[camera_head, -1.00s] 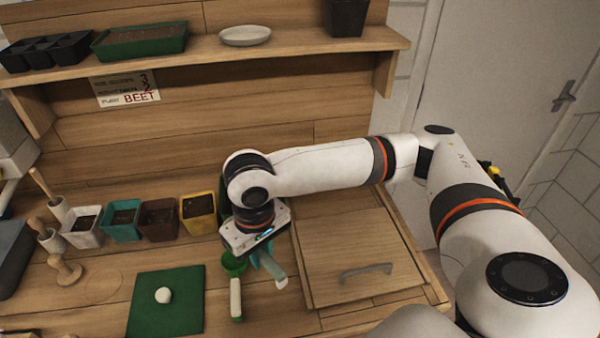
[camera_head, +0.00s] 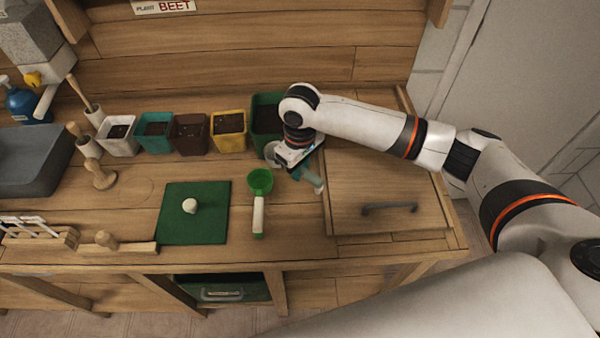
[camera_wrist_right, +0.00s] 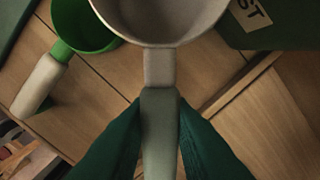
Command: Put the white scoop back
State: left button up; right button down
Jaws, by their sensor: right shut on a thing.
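The white scoop (camera_wrist_right: 160,68) is in my right gripper. In the right wrist view its handle lies between the two dark green fingers, and its round cup is at the top, cut off by the frame edge. In the head view its pale cup (camera_head: 272,153) shows beside my right gripper (camera_head: 314,180), in front of the dark green pot. The gripper is over the bench, just right of the green scoop (camera_head: 260,182), which lies on the wood with its pale handle toward the front. It also shows in the right wrist view (camera_wrist_right: 82,28). My left gripper is not in view.
Several soil-filled pots stand in a row, including a yellow one (camera_head: 229,126) and a dark green one (camera_head: 265,118). A green mat (camera_head: 205,225) holds a small white knob. A wooden panel with a handle (camera_head: 389,209) is right of the gripper.

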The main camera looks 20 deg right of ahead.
jog(key=shift+f, duration=1.35)
jog(key=shift+f, duration=0.25)
jog(key=shift+f, duration=0.35)
jog(key=c, duration=1.3)
grip_release()
jog(key=shift+r, duration=0.1)
jog(key=shift+r, duration=0.3)
notch_tip(320, 180, up, 12)
jog(key=shift+r+b, duration=0.25)
jog(key=shift+b, duration=0.45)
